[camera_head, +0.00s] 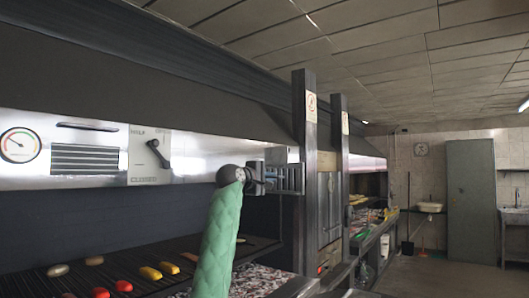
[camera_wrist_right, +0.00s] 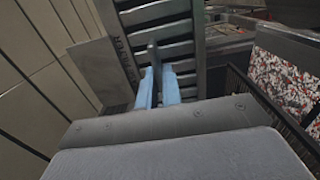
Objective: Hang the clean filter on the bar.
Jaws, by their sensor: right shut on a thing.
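My right gripper (camera_head: 262,180) reaches the hood front from a green-sleeved arm. It is shut on a grey slatted filter (camera_head: 291,179), just left of the dark post. In the right wrist view, the blue fingers (camera_wrist_right: 157,88) close on a dark upright tab at the filter (camera_wrist_right: 165,18). A grey plate (camera_wrist_right: 100,75) lettered "FILTER" is beside it; I cannot tell whether they touch. A dark slatted panel (camera_head: 86,159) is in the hood front at left, with a narrow dark strip (camera_head: 87,125) above it. I cannot tell which part is the bar. My left gripper is not in view.
A round gauge (camera_head: 19,145) and a lever (camera_head: 157,153) by the word "CLOSED" are on the hood front. Several vegetables lie on the grill (camera_head: 45,287) below. Dark posts (camera_head: 304,160) stand right of the gripper. Open floor (camera_head: 440,275) lies at right.

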